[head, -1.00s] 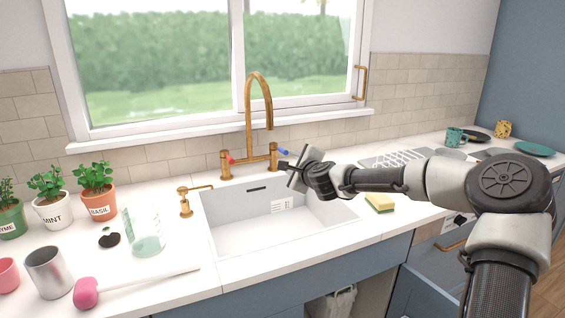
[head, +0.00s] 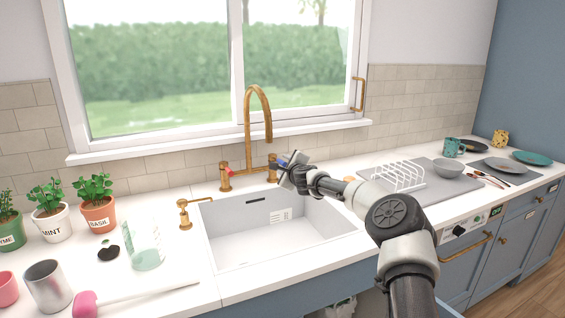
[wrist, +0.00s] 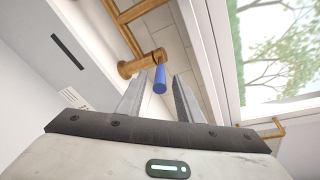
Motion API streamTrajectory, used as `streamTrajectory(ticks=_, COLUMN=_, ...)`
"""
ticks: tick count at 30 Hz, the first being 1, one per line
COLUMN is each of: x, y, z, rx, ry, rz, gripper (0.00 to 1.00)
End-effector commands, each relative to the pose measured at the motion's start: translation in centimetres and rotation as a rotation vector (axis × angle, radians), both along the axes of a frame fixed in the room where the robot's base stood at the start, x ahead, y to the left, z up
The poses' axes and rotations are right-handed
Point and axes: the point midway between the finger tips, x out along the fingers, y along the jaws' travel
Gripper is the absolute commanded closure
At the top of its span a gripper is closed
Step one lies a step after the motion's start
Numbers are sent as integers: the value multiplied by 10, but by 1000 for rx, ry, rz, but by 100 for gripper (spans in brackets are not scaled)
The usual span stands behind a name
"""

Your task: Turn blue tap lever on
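The brass tap (head: 256,115) stands behind the white sink, with a red lever on its left and a blue one on its right. My gripper (head: 281,164) is at the right side of the tap and partly hides the blue lever in the head view. In the wrist view the blue lever (wrist: 160,79) sticks out from the brass valve body toward the camera. It lies between the tips of my two open fingers (wrist: 165,84), nearer the left finger. I cannot tell whether a finger touches it.
The sink (head: 240,245) lies below my gripper. The window sill (head: 190,145) and tiled wall are close behind the tap. A brass soap dispenser (head: 184,214) stands left of the sink. A dish rack (head: 398,178) is on the right, beyond my arm.

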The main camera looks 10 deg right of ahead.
Motion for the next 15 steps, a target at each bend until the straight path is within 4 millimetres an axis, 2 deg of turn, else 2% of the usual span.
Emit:
streamTrajectory(ticks=6, x=19, y=1, z=-4, rx=0, ry=2, rz=-2, gripper=67)
streamTrajectory(ticks=15, x=24, y=3, z=-6, rx=0, ry=1, rz=1, gripper=67)
